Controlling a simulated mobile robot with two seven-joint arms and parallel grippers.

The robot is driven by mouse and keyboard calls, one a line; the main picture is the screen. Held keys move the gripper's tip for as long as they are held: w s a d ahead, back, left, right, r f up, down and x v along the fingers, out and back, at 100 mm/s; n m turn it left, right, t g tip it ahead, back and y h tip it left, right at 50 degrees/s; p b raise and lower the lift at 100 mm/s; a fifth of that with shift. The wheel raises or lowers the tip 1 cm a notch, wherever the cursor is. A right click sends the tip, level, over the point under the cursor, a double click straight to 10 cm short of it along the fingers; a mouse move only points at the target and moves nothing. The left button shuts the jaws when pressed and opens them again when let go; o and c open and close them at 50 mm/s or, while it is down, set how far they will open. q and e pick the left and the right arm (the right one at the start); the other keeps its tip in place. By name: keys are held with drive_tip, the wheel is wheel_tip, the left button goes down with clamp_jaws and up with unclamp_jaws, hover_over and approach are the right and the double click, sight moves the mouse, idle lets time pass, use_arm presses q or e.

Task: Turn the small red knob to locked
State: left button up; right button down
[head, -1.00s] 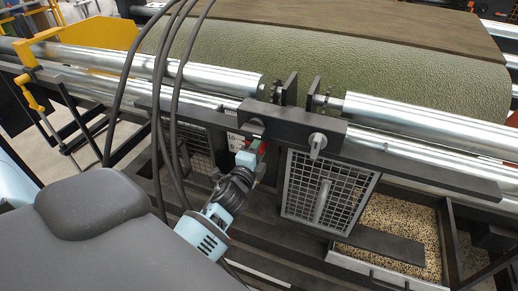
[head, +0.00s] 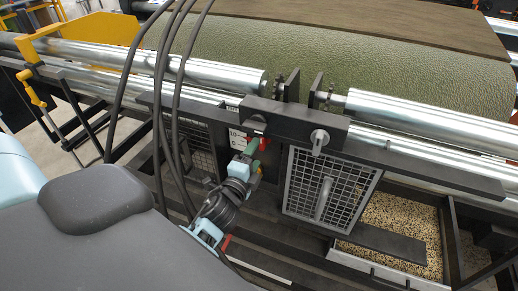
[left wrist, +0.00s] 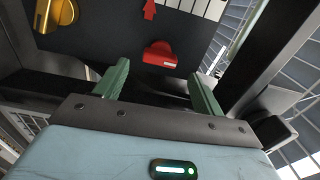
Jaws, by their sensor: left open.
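The small red knob (left wrist: 160,54) sits on a dark panel in the left wrist view, with a short white mark near its lower right edge. A red arrow (left wrist: 149,10) is on the panel above it. My left gripper (left wrist: 158,72) is open, its two green fingers on either side of the knob's place in the picture. The knob appears beyond the fingertips, with no visible contact. In the head view my left gripper (head: 255,154) is at the panel below the black crossbar, next to a bit of red whose identity is unclear. My right gripper is not in view.
A gold knob (left wrist: 60,12) is left of the red one. In the head view, a mesh guard door (head: 328,188) with a handle stands right of the gripper. Steel rollers (head: 428,117) and black hoses (head: 160,100) lie around. A black crossbar (head: 290,124) is just above.

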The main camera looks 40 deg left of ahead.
use_arm(q)
drive_tip(key=v, duration=0.2)
drive_tip(key=shift+s+d, duration=0.15)
drive_tip(key=shift+s, duration=0.15)
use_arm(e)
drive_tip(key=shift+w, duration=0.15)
use_arm(q)
drive_tip(key=s+d+f+n+g+h+p, duration=0.1)
drive_tip(key=s+d+f+n+g+h, duration=0.1)
drive_tip(key=s+f, duration=0.4)
drive_tip(key=s+d+f+n+g+h+p, duration=0.1)
drive_tip(key=s+d+f+n+g, duration=0.3)
drive_tip(key=s, duration=1)
drive_tip(key=s+d+f+n+g+h+p, duration=0.2)
drive_tip(key=s+d+f+n, duration=0.4)
drive_tip(key=s+f, duration=0.3)
drive_tip(key=shift+s+d+n+g+h, duration=0.4)
drive_tip(key=shift+s+n+h, duration=0.15)
drive_tip(key=shift+s, duration=0.4)
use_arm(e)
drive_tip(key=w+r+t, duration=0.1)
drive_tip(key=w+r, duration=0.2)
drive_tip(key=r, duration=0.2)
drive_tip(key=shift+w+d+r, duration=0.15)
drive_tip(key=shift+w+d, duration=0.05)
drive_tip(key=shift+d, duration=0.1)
use_arm(q)
drive_tip(key=shift+f, duration=0.1)
